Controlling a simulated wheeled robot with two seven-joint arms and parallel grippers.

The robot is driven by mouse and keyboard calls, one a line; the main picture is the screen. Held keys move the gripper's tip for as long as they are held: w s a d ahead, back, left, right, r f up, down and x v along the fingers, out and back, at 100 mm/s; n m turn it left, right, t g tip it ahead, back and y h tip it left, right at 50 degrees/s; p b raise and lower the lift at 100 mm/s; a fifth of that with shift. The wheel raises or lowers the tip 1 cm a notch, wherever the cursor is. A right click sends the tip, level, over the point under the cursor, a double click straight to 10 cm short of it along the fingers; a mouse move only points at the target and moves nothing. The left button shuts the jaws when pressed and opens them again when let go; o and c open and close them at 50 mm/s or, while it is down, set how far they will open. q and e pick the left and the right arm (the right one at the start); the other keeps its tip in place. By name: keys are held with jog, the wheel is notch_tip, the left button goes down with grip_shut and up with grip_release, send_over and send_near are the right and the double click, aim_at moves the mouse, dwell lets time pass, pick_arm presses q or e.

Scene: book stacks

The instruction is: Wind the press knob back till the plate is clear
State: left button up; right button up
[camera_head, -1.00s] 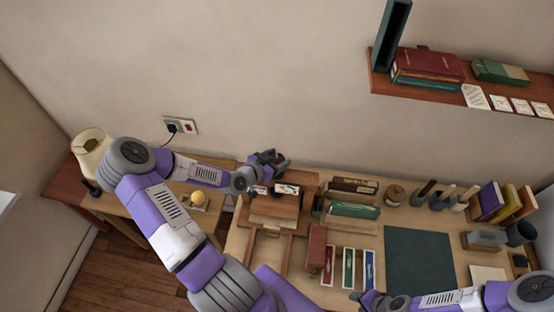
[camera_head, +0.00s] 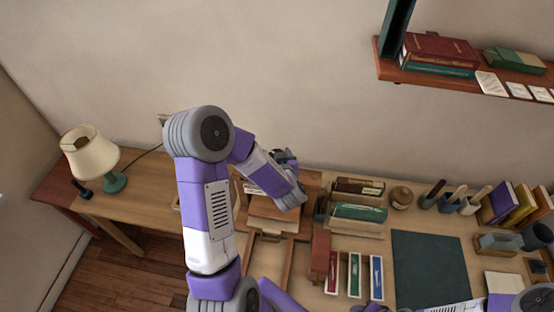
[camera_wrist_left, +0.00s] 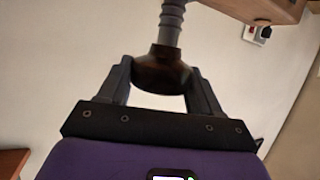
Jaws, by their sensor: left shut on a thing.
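The wooden press (camera_head: 273,207) stands at the left end of the desk against the wall. My left gripper (camera_head: 288,157) is at the top of the press, and my forearm covers much of the press there. In the left wrist view, my left gripper (camera_wrist_left: 163,85) is shut on the dark round press knob (camera_wrist_left: 163,68), one finger on each side. A grey threaded screw (camera_wrist_left: 171,22) runs from the knob to the top edge. The plate's clearance cannot be judged. My right gripper (camera_head: 366,307) is barely visible at the bottom edge, and its jaws cannot be made out.
A lamp (camera_head: 92,158) stands on a side table at left. Books (camera_head: 358,211) lie right of the press, with upright books (camera_head: 349,274) in front. A dark green mat (camera_head: 430,268) is bare. A wall shelf (camera_head: 445,79) hangs at upper right.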

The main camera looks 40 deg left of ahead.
pick_arm(q)
jog(key=shift+d+f+n+g+y, duration=0.15)
jog(key=shift+f+n+g+y, duration=0.1)
jog(key=shift+n+g, duration=0.25)
jog(key=shift+d+f+n+g+y, duration=0.1)
jog(key=shift+n+g+y, duration=0.15)
jog(key=shift+n+g, duration=0.2)
jog(key=n+g+y, duration=0.1)
jog(key=n+g, duration=0.1)
jog(key=g, duration=0.1)
jog(key=shift+r+n+p, duration=0.1)
jog(key=shift+n+p, duration=0.2)
jog(key=shift+n, duration=0.05)
jog(key=n+g+y+p, duration=0.1)
jog(key=n+g+p, duration=0.1)
jog(key=n+g, duration=0.2)
jog(key=shift+a+g+p, duration=0.1)
jog(key=shift+g+p, duration=0.2)
jog(key=shift+g, duration=0.25)
jog(key=shift+s+n+g+h+p, duration=0.1)
jog(key=shift+n+g+h+p, duration=0.2)
jog(key=shift+n+g+p, duration=1)
jog(key=shift+f+n+g+b, duration=0.2)
jog(key=shift+n+g+b, duration=0.4)
jog(key=shift+g, duration=0.1)
jog(key=o, duration=0.8)
jog(key=shift+a, duration=0.1)
jog(key=shift+o, duration=0.9)
jog(key=shift+a, duration=0.15)
jog(key=shift+r, duration=0.1)
